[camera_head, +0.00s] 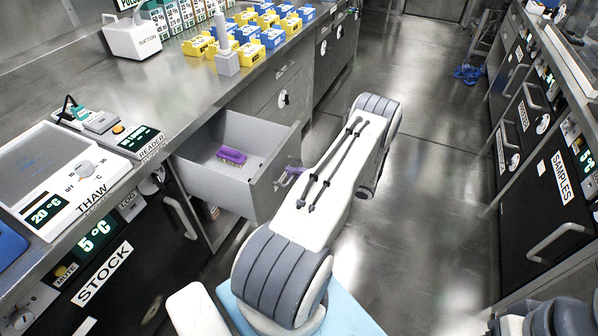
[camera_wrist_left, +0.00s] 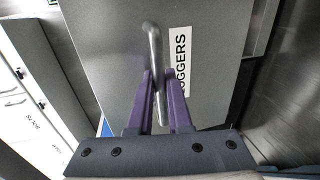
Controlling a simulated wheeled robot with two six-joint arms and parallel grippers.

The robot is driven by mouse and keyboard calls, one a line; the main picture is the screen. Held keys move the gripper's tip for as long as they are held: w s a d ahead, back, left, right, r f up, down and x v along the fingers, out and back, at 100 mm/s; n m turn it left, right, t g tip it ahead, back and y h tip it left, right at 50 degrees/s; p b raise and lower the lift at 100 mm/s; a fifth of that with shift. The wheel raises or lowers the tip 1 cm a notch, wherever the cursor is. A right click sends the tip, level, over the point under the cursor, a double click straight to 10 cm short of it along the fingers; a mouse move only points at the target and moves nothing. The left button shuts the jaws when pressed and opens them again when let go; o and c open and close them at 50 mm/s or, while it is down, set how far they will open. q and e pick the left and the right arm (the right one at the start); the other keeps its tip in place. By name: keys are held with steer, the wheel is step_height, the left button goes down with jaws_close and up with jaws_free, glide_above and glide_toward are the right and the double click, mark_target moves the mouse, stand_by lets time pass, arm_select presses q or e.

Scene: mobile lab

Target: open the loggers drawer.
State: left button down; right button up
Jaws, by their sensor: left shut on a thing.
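The loggers drawer (camera_head: 215,187) is a grey drawer under the left bench and stands pulled well out. A purple brush-like thing (camera_head: 232,155) lies inside it. In the left wrist view the drawer's grey front (camera_wrist_left: 105,50) carries a white LOGGERS label (camera_wrist_left: 181,60) beside a metal bar handle (camera_wrist_left: 153,40). My left gripper (camera_head: 291,175) is at the outer face of the drawer front. In the wrist view its purple fingers (camera_wrist_left: 159,78) are shut on the handle. My right gripper is not in view.
The left bench (camera_head: 165,100) carries a thaw plate (camera_head: 50,165), a reader (camera_head: 110,130), a suction box (camera_head: 132,38) and several yellow and blue blocks (camera_head: 250,30). Below it is a dark STOCK unit (camera_head: 110,285). The aisle floor (camera_head: 430,190) is open; a SAMPLES cabinet (camera_head: 550,190) stands at the right.

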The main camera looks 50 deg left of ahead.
arm_select(q)
steer(key=shift+d+f, duration=0.1)
steer(key=shift+d, duration=0.05)
steer(key=c, duration=0.9)
jaws_free()
steer(key=shift+o, duration=0.2)
steer(key=shift+w, duration=0.1)
steer(key=v, duration=1)
steer(key=shift+d+b, duration=0.2)
steer(key=shift+b, duration=0.1)
steer(key=shift+w, duration=0.15)
